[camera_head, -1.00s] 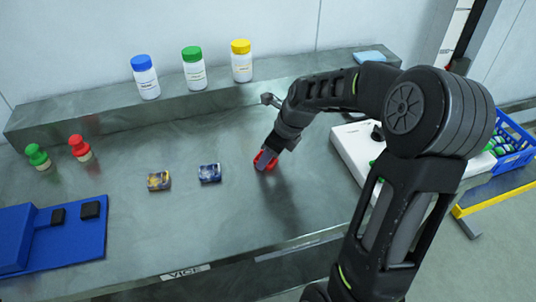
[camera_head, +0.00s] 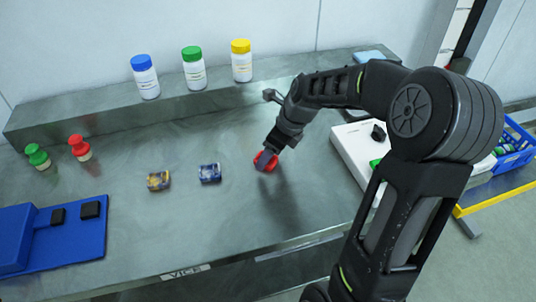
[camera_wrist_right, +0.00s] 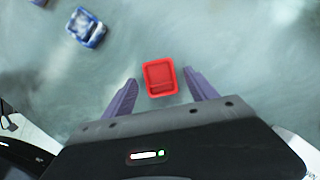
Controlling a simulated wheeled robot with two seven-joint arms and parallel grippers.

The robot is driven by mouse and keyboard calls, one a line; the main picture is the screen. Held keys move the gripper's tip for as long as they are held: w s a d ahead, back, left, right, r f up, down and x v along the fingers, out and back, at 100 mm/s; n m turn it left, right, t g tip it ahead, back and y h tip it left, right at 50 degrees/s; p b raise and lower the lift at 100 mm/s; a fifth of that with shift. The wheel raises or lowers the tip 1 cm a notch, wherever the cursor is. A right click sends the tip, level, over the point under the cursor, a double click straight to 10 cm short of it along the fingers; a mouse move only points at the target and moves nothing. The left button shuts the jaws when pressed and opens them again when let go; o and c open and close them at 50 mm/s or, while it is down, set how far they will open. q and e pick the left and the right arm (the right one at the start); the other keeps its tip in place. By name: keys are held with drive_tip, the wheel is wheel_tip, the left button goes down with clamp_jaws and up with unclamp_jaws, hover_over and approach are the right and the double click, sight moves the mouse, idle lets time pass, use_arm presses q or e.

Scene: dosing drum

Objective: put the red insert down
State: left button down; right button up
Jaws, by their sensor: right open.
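The red insert (camera_head: 265,161) is on the grey bench, to the right of the blue insert. In the right wrist view the red insert (camera_wrist_right: 160,78) lies between and just beyond the fingertips. My right gripper (camera_head: 268,158) is directly above and beside it, and its fingers partly cover it in the head view. The right wrist view shows my right gripper (camera_wrist_right: 163,88) open, with a gap between each finger and the insert. My left gripper is not in view.
Red (camera_head: 80,148) and green (camera_head: 38,157) capped pieces and a blue fixture (camera_head: 60,245) stand further left. Capped bottles (camera_head: 194,70) stand on the back ledge. A white device (camera_head: 350,150) is at right.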

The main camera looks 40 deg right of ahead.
drive_tip(key=v, duration=1)
drive_tip(key=shift+r, duration=0.35)
drive_tip(key=shift+s, duration=0.15)
